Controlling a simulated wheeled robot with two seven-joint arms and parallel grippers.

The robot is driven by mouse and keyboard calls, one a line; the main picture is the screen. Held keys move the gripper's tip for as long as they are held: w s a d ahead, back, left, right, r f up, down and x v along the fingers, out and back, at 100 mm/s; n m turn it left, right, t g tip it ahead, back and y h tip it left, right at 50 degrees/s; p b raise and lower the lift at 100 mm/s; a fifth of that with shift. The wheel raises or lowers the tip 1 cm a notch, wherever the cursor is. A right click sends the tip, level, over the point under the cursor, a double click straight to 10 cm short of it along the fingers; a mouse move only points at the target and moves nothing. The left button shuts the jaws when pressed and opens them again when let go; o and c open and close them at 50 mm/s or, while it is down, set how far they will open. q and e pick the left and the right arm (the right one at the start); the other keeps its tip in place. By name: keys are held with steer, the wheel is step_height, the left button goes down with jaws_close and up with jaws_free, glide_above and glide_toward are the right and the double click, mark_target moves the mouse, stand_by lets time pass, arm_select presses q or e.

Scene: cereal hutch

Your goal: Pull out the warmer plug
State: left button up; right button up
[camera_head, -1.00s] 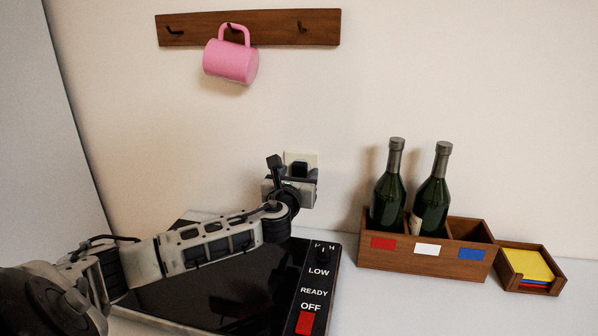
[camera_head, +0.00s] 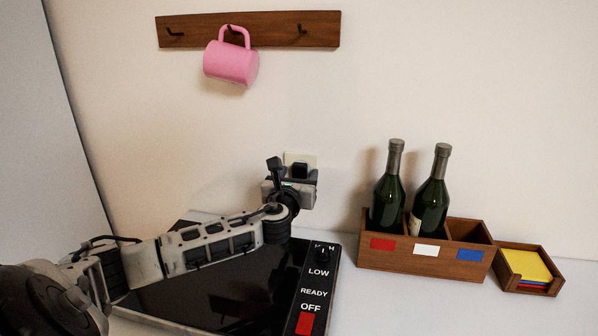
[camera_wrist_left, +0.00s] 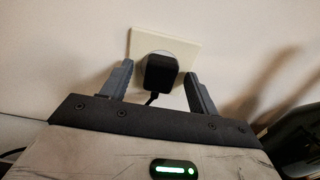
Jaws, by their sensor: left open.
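The black warmer plug (camera_wrist_left: 160,73) sits in the cream wall socket (camera_wrist_left: 186,50) in the left wrist view, with its cord hanging below. In the head view the plug (camera_head: 300,170) shows just above my gripper, against the socket plate (camera_head: 311,159). My left gripper (camera_wrist_left: 158,85) is open, with one finger on each side of the plug and a gap visible on both sides. In the head view my left gripper (camera_head: 300,177) is at the wall behind the warmer. The black warmer (camera_head: 262,275) lies on the counter, partly hidden by my left arm. My right gripper is not in view.
A wooden crate (camera_head: 400,258) with two dark bottles (camera_head: 390,190) stands right of the warmer. A small box of coloured cards (camera_head: 530,265) is at far right. A pink mug (camera_head: 231,63) hangs from a wooden hook rail (camera_head: 275,30) above.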

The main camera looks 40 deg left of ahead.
arm_select(q)
jaws_close()
steer(key=shift+s+d, duration=0.1)
steer(key=p+v, duration=0.2)
steer(key=v, duration=0.3)
steer(key=shift+s+d+p, duration=0.15)
steer(key=shift+s+p, duration=0.2)
stand_by(0.9)
steer(key=shift+d, duration=0.1)
stand_by(0.5)
